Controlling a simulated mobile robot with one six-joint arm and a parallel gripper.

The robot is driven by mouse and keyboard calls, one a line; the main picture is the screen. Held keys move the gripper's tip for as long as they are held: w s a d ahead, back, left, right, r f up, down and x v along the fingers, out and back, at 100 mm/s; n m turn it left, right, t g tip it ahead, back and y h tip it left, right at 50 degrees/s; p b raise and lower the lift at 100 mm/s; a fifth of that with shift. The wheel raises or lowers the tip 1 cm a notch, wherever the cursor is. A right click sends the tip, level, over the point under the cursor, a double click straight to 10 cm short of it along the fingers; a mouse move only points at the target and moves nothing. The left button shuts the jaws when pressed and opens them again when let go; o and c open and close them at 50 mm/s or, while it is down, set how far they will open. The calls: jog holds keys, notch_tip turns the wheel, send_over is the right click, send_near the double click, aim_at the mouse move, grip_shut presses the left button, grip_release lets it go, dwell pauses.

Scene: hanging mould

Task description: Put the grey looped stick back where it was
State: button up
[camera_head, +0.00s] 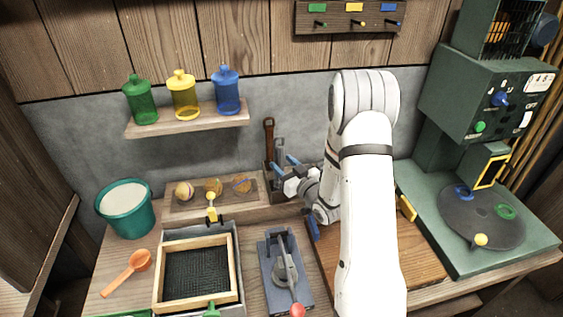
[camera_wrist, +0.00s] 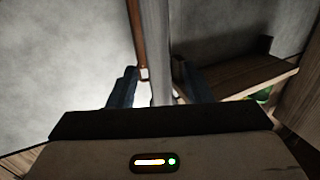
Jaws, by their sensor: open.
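A grey stick (camera_head: 279,152) stands upright in the dark holder (camera_head: 278,197) at the back of the bench, to the right of a brown stick (camera_head: 268,135). In the wrist view the grey stick (camera_wrist: 158,45) runs upright between the two blue fingers. My gripper (camera_head: 284,166) is at the holder with its jaws open around the grey stick; it also shows in the wrist view (camera_wrist: 157,88). Gaps show beside the stick there. I cannot make out a loop on it, and its lower end is hidden.
A rack (camera_head: 348,17) with several coloured labels and pegs hangs on the wall above. A shelf (camera_head: 188,120) with three bottles is at the left. A lever press (camera_head: 286,270) and a framed screen (camera_head: 230,271) are in front. A green machine (camera_head: 430,225) stands right.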

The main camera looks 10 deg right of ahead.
jog(key=s+d+r+m+g+h+b, duration=0.1)
jog(key=s+d+r+g+h, duration=0.25)
jog(key=s, duration=0.45)
jog(key=s+d+r+m+g+h+b, duration=0.1)
jog(key=s+d+r+m+g+h, duration=0.1)
jog(key=s+r+g+h, duration=0.4)
jog(key=s+a+r+g+y, duration=0.1)
jog(key=s+a+g, duration=0.1)
jog(key=s, duration=0.7)
jog(key=s+a+r+m+g+y, duration=0.1)
jog(key=s+a, duration=0.3)
jog(key=s, duration=0.6)
jog(key=shift+s+m+g, duration=0.2)
jog(key=shift+m+g, duration=0.1)
jog(key=shift+g, duration=0.45)
jog(key=shift+r, duration=0.1)
